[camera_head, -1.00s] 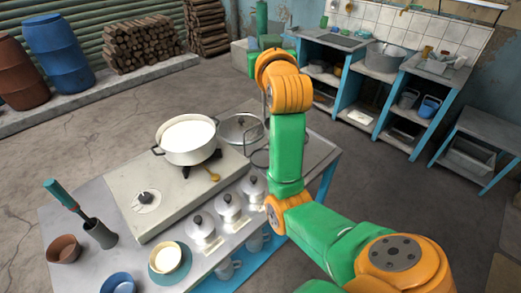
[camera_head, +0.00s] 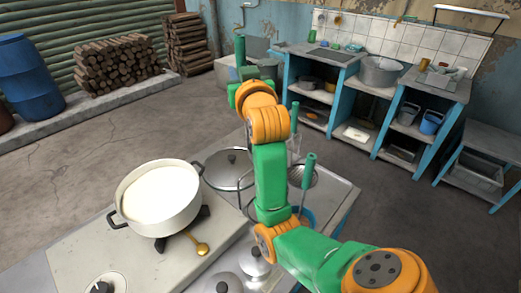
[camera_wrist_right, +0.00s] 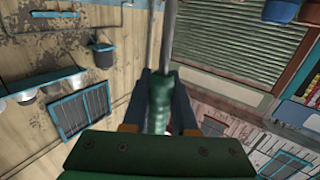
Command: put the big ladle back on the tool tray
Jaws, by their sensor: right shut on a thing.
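My right gripper (camera_wrist_right: 164,90) is shut on a green handle (camera_wrist_right: 158,108) in the wrist view. The fingers are not clear there. A metal surface (camera_head: 335,200) right of the stove may be the tool tray, partly hidden by my arm. A green-handled tool (camera_head: 308,170) stands there beside a round skimmer (camera_head: 302,176). My left gripper is not in view.
Lidded canisters (camera_head: 252,262) stand in front. Blue shelves (camera_head: 350,100) line the back wall.

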